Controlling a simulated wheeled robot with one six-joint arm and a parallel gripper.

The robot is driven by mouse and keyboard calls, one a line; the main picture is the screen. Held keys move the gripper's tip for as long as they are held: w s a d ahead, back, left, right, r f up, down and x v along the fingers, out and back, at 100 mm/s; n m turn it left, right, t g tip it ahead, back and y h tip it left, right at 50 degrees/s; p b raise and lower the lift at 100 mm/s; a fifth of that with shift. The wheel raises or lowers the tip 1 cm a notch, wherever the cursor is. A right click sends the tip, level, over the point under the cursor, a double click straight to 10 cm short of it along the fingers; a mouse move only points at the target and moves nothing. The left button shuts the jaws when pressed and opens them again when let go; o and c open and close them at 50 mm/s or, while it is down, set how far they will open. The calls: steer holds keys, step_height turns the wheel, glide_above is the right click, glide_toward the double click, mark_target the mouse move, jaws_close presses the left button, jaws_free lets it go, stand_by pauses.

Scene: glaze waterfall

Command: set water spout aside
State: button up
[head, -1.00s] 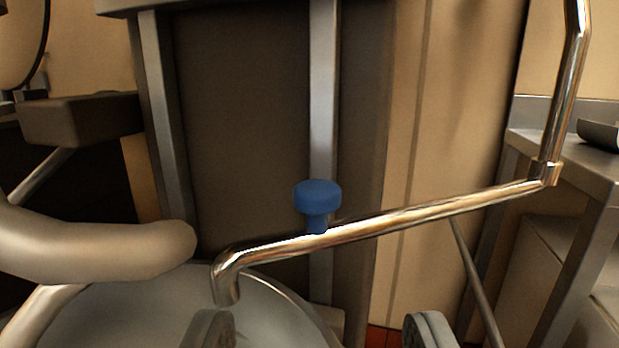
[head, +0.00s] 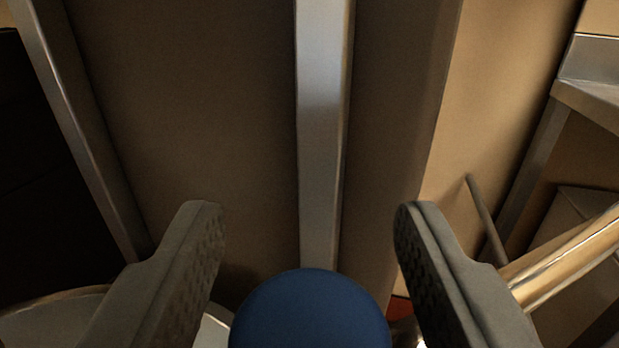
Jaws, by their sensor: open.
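The water spout is a shiny metal pipe (head: 565,262) that shows at the lower right, partly hidden behind my right finger. Its blue knob (head: 310,312) is large at the bottom middle, cut off by the picture's lower edge. My gripper (head: 310,235) is open, with one grey ridged finger on each side of the knob. There is a gap between each fingertip and the knob. The rest of the spout, including its bent outlet end, is not in view.
A dark panel (head: 190,110) with a metal upright (head: 322,130) stands behind the knob. A pale round rim (head: 50,303) shows at the lower left. A metal ledge and leg (head: 535,150) stand at the right.

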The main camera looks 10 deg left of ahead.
steer(key=shift+w+a, duration=0.1)
steer(key=shift+w, duration=0.3)
jaws_close()
